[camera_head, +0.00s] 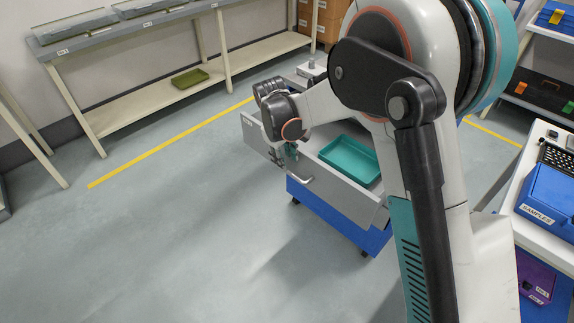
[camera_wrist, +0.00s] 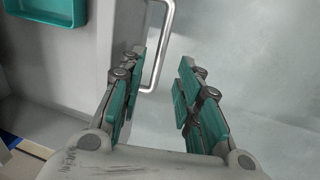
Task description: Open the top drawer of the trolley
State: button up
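The trolley has a blue body (camera_head: 345,220) and a grey top drawer (camera_head: 340,195). The drawer stands out from the body, so its inside shows. A teal tray (camera_head: 350,160) lies in it; the tray's corner also shows in the wrist view (camera_wrist: 50,10). The drawer's metal bar handle (camera_head: 300,179) is on its front face and shows in the wrist view (camera_wrist: 154,75). My gripper (camera_head: 287,152) is at the drawer front by the handle. In the wrist view my gripper (camera_wrist: 160,80) has its fingers apart, with the handle's near end between them. I cannot tell whether a finger touches it.
The grey floor (camera_head: 150,240) in front of the drawer is clear. A long bench (camera_head: 150,25) with a green tray (camera_head: 190,78) on its lower shelf runs along the back wall. A table at the right holds a blue samples box (camera_head: 550,195). My arm hides part of the trolley.

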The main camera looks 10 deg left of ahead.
notch_tip(320, 180, up, 6)
jog(key=shift+s+a, duration=0.35)
jog(key=shift+s, duration=0.1)
